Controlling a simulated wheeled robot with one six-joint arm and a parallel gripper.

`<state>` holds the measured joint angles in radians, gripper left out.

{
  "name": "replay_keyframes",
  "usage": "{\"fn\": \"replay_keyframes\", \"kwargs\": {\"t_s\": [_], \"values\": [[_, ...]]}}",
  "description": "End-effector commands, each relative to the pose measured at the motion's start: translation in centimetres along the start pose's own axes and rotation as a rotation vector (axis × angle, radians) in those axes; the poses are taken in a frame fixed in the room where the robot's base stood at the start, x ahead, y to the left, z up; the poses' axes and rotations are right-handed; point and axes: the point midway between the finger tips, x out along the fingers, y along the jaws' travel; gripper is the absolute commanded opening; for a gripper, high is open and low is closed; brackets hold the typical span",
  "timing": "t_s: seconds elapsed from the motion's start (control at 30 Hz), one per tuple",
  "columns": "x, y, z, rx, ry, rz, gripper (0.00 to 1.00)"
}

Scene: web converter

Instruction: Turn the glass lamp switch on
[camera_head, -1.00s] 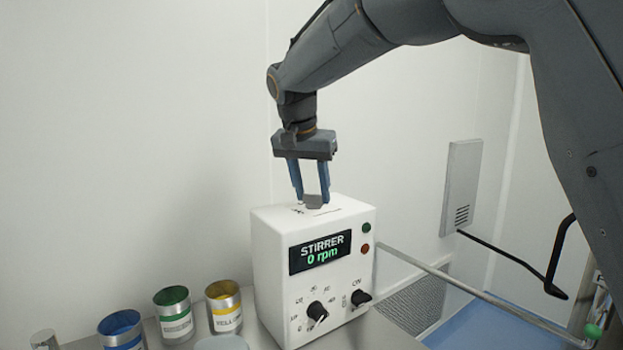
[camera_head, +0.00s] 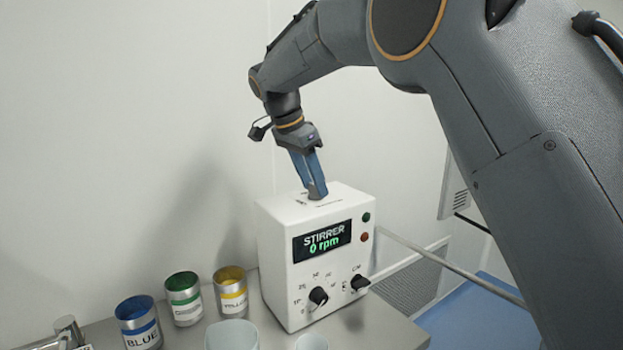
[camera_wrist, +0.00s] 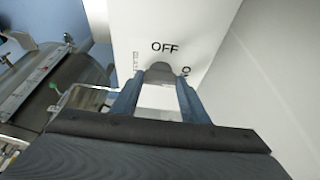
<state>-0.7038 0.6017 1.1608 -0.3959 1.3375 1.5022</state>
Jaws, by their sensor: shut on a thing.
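A white box with a "STIRRER 0 rpm" display (camera_head: 321,241) stands on the bench. On its top is a small grey switch knob (camera_wrist: 160,71) with the print "OFF" beyond it in the wrist view and another, partly hidden label at its right. My gripper (camera_head: 317,191) points down onto the box top, and its blue fingers (camera_wrist: 158,88) are shut on the grey knob, one on each side. In the head view the fingers overlap and hide most of the knob. No glass lamp is clearly identifiable in these frames.
Two black dials (camera_head: 318,296) and green and red round buttons (camera_head: 366,217) are on the box front. Blue (camera_head: 138,322), green (camera_head: 184,298) and yellow (camera_head: 231,290) paint cans stand to its left. A pale cup (camera_head: 232,336) is in front. A wall is close behind.

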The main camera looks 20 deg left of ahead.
Motion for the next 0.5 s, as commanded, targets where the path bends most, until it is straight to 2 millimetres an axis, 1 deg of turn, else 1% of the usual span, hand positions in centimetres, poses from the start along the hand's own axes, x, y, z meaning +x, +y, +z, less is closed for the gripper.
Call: {"fn": "replay_keyframes", "kwargs": {"t_s": [0.4,0.43,0.5], "values": [[0.17,0.19,-0.04,0.008,-0.001,0.01,0.18],[0.18,0.2,-0.05,0.008,-0.001,0.01,0.44],[0.16,0.17,-0.05,0.008,-0.001,0.009,0.56]]}}
